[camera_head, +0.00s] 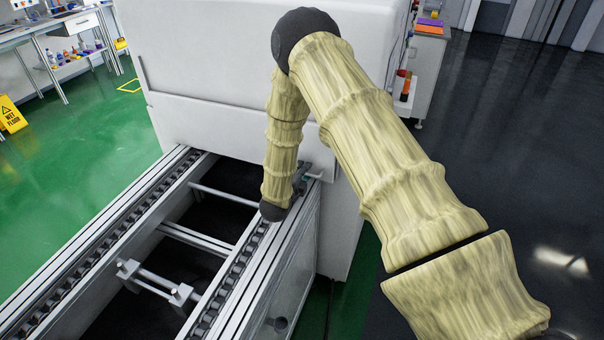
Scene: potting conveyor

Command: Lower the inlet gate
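The large white machine housing (250,60) stands across the far end of the conveyor (75,272). A white panel (210,130) spans the lower front of the housing above the conveyor, with a dark opening under it; it looks like the inlet gate in a raised position, though I cannot be sure. My arm, in a yellowish sleeve, reaches up and then down to the right rail. My gripper (301,179) is small and partly hidden behind the arm's dark end joint, close to the panel's lower right corner. I cannot tell whether it touches the panel or how its fingers stand.
The conveyor has metal side rails, chain tracks and crossbars (195,238) over a dark open bed. A yellow wet floor sign (10,115) and a workbench (50,32) are at the far left. A cart with colored items (428,50) stands behind right. Dark floor at the right is clear.

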